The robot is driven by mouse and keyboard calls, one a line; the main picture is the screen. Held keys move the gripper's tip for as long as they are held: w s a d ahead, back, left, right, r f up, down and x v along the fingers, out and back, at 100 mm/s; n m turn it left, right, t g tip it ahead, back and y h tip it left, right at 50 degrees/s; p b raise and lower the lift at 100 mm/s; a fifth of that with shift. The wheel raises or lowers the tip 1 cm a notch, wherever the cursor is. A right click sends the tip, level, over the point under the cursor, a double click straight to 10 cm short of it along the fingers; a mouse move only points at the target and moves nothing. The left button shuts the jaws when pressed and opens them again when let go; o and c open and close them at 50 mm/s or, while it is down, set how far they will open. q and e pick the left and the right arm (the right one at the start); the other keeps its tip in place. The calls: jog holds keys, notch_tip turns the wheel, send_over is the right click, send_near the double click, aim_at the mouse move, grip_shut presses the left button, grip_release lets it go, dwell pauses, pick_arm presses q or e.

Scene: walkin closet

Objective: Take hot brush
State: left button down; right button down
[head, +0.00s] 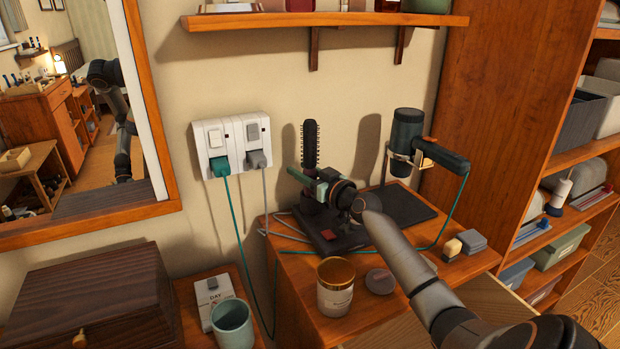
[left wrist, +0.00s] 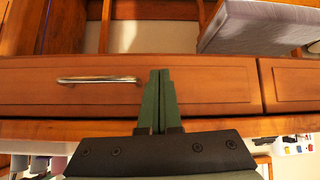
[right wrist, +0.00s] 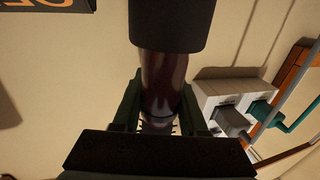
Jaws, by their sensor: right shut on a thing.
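The hot brush (head: 310,146) stands upright near the wall, with a black bristled head and a dark maroon handle. Its handle (right wrist: 160,80) fills the middle of the right wrist view, below a black upper part. My right gripper (head: 308,184) has its green fingers on both sides of the handle and is shut on it. A dark stand (head: 335,236) is just below the brush; I cannot tell whether the brush still rests in it. My left gripper (left wrist: 160,98) is shut and empty, in front of a wooden drawer front; it is outside the head view.
A hair dryer (head: 408,140) hangs in a holder to the right. A wall outlet (head: 232,142) has plugs with teal and grey cords. A shelf (head: 330,19) is above.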

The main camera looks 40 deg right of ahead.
aim_at(302, 144)
jog(key=shift+r, duration=0.1)
dwell(0.3)
notch_tip(302, 144, up, 7)
jog(key=shift+s+r+p, duration=0.1)
jog(key=shift+s+p, duration=0.05)
jog(key=shift+p, duration=0.6)
jog(key=s+a, duration=0.2)
jog(key=s, duration=0.6)
jog(key=s+a+b, duration=0.1)
jog(key=s+a, duration=0.2)
jog(key=s, duration=0.6)
jog(key=shift+a, duration=0.2)
